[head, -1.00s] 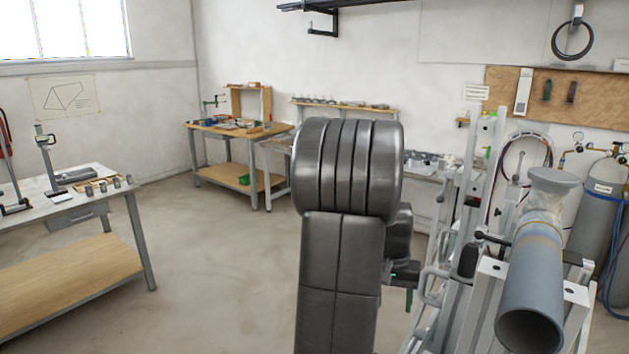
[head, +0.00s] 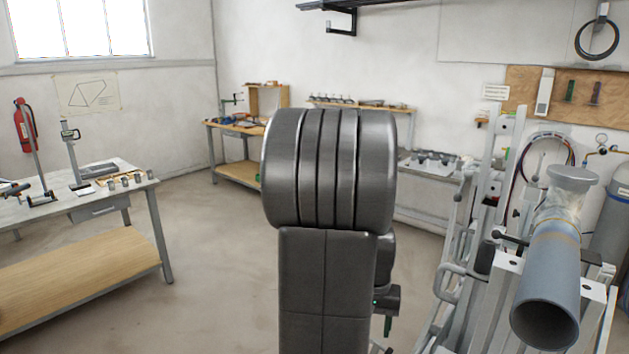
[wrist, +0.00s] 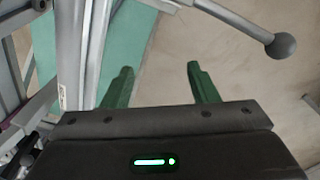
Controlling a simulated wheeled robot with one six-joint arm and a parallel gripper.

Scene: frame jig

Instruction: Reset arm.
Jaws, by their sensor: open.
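My gripper (wrist: 160,83) is open in the wrist view, with two green fingers apart and nothing between them. Bare floor and part of a teal surface (wrist: 135,35) show beyond the fingers.
A workbench (head: 145,182) with gauges and small parts stands at the left. Another bench (head: 215,124) is at the back. Gas cylinders (head: 617,215) stand at the far right. Open floor (head: 225,260) lies between the left bench and my arm.

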